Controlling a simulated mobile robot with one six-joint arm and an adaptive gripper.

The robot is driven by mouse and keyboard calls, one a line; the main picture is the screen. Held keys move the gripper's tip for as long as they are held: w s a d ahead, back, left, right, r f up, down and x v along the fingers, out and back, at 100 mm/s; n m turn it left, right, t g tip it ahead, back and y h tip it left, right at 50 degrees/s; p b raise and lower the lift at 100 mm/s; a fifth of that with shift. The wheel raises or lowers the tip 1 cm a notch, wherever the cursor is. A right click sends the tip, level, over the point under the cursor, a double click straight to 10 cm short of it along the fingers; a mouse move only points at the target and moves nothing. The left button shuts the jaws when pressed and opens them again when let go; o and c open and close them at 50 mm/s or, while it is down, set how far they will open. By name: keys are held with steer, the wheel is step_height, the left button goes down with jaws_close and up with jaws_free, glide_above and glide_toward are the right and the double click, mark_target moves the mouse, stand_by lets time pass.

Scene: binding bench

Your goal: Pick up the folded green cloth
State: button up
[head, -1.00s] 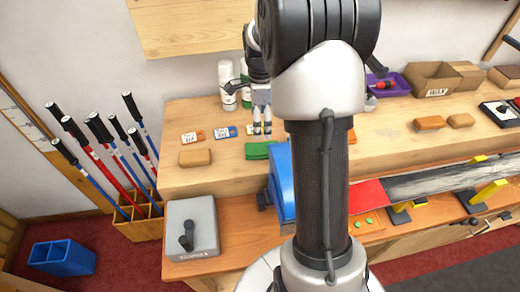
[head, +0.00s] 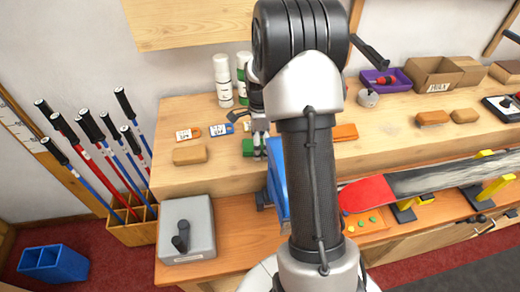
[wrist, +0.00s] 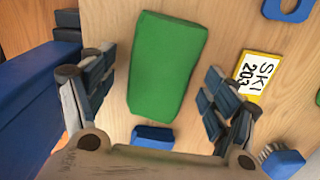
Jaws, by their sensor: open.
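The folded green cloth (wrist: 166,65) lies on the wooden bench top and fills the middle of the wrist view. In the head view only a part of it (head: 247,147) shows beside my gripper (head: 260,147); the rest is hidden behind the gripper and arm. In the wrist view my gripper (wrist: 155,92) is open, with one finger to each side of the cloth's near part. The fingers look apart from the cloth, and nothing is held between them.
A tag marked SKI 203 (wrist: 257,76) lies right of the cloth. A blue box-like thing (head: 278,180) stands close by on the left in the wrist view (wrist: 35,100).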

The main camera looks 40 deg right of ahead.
steer(key=c, duration=1.1)
steer(key=shift+o, duration=0.2)
steer(key=shift+r, duration=0.15)
step_height(320, 180, up, 20)
steer(key=p, duration=0.6)
